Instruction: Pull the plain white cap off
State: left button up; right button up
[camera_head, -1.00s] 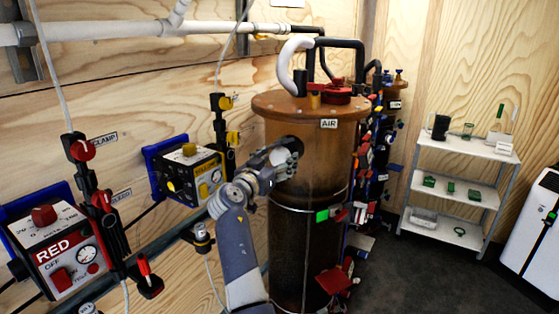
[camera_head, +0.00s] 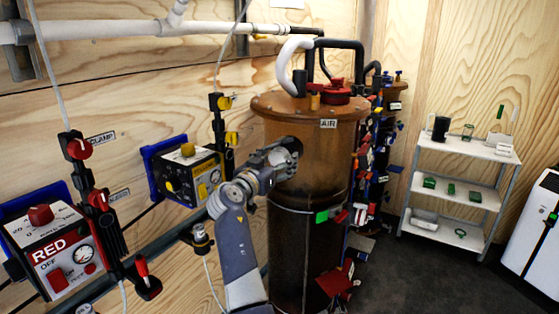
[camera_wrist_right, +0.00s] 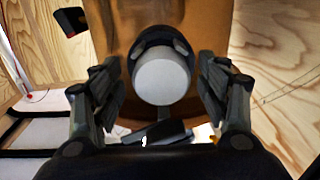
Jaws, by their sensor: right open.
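The plain white cap (camera_wrist_right: 162,80) is round and sits in a black collar (camera_wrist_right: 158,36) on the side of the brown cylinder (camera_head: 318,185), which carries an AIR label (camera_head: 328,124). In the right wrist view the cap lies centred between the two fingers of my right gripper (camera_wrist_right: 161,92). The fingers are open, one on each side, with a visible gap to the cap on both sides. In the head view my right gripper (camera_head: 284,155) is at the cylinder's upper side and hides most of the cap. My left gripper is not in view.
A white hose (camera_head: 283,68) and red fittings (camera_head: 335,93) are on the cylinder's top. A yellow-knobbed box (camera_head: 190,175) and a RED box (camera_head: 58,250) are on the wall at left. A shelf (camera_head: 465,150) stands at right, with open floor before it.

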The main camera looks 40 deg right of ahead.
jog(key=c, duration=1.4)
jog(key=shift+c, duration=0.2)
jog(key=shift+a+f, duration=0.1)
jog(key=shift+a, duration=0.05)
jog(key=shift+s+a, duration=0.1)
jog(key=shift+b+v, duration=0.7)
jog(key=shift+v, duration=2.05)
